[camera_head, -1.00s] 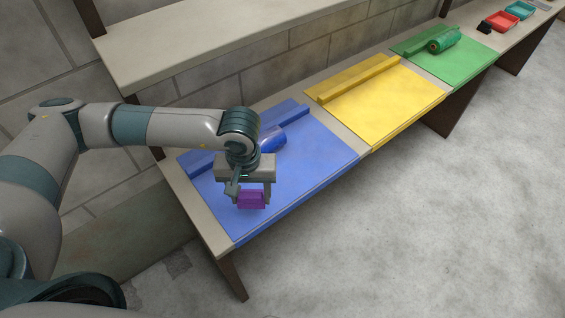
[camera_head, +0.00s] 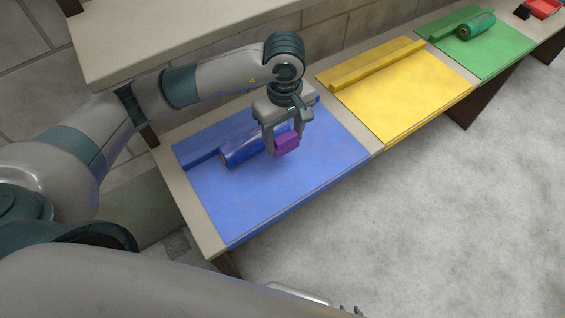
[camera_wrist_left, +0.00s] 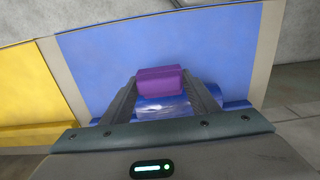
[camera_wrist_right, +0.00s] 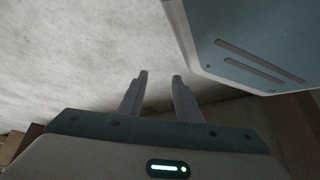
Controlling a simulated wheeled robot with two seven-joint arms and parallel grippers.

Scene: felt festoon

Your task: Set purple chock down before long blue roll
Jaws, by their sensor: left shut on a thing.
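The purple chock (camera_head: 287,146) is a small block between the fingers of my left gripper (camera_head: 283,143), which is shut on it. It also shows at the fingertips in the left wrist view (camera_wrist_left: 162,80). The chock appears to be held above the blue mat (camera_head: 290,190), near the right part of the long blue roll (camera_head: 243,152). The roll lies in front of a blue ledge (camera_head: 203,150); the gripper hides its right part. In the left wrist view the roll (camera_wrist_left: 162,108) shows between the fingers. My right gripper (camera_wrist_right: 160,76) is empty, fingers apart, over the floor.
A yellow mat (camera_head: 410,95) with a yellow ledge lies to the right. Beyond it a green mat (camera_head: 497,52) holds a green roll (camera_head: 476,24). A red tray (camera_head: 543,9) stands at the far end. A shelf (camera_head: 200,30) overhangs behind. The blue mat's front is clear.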

